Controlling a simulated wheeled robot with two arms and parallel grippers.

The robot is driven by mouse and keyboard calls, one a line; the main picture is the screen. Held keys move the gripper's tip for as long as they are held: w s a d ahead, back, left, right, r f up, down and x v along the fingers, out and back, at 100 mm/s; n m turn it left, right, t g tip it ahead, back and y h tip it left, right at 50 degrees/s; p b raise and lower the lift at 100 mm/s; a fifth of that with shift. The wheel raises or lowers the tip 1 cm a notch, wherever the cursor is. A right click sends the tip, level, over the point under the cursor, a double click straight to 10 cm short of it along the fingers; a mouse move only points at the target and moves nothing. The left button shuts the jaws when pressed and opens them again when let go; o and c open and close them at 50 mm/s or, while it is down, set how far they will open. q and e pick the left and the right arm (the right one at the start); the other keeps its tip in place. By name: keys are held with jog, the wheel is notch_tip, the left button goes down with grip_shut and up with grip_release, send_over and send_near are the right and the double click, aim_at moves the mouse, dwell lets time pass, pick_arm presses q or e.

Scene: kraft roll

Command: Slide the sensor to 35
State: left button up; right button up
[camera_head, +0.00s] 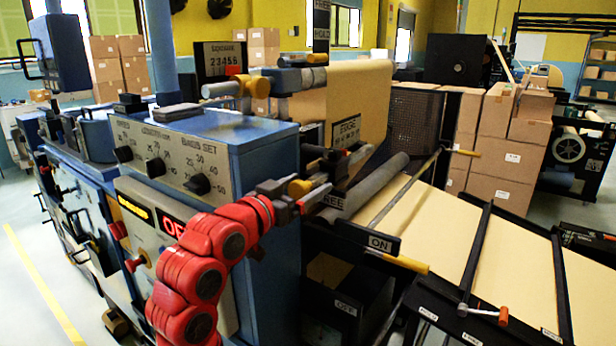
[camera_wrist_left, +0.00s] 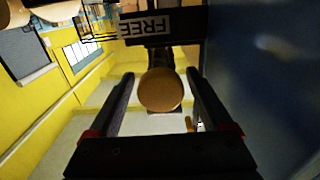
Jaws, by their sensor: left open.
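My left gripper (camera_head: 316,191) reaches in on the red arm to the right side of the blue machine. Its jaws are open. In the left wrist view, a round tan knob (camera_wrist_left: 160,90) shows end-on between the two fingers, with gaps on both sides. A dark plate marked FREE (camera_wrist_left: 160,27) is just beyond it; a FREE label (camera_head: 332,201) also shows beside the gripper in the head view. An EDGE sign (camera_head: 346,131) stands behind the gripper, near the paper. I cannot make out the sensor's scale or a 35 mark. My right gripper is not in view.
The blue machine cabinet (camera_head: 262,165) stands close to my left arm. A grey roller (camera_head: 375,178) and a brown paper web (camera_head: 415,215) lie right of the gripper. An ON plate (camera_head: 380,243) with a yellow handle (camera_head: 412,264) is below. Stacked cartons (camera_head: 490,150) stand behind.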

pick_arm(q)
jog(key=shift+w+d, duration=0.3)
jog(key=shift+w, duration=0.2)
grip_shut()
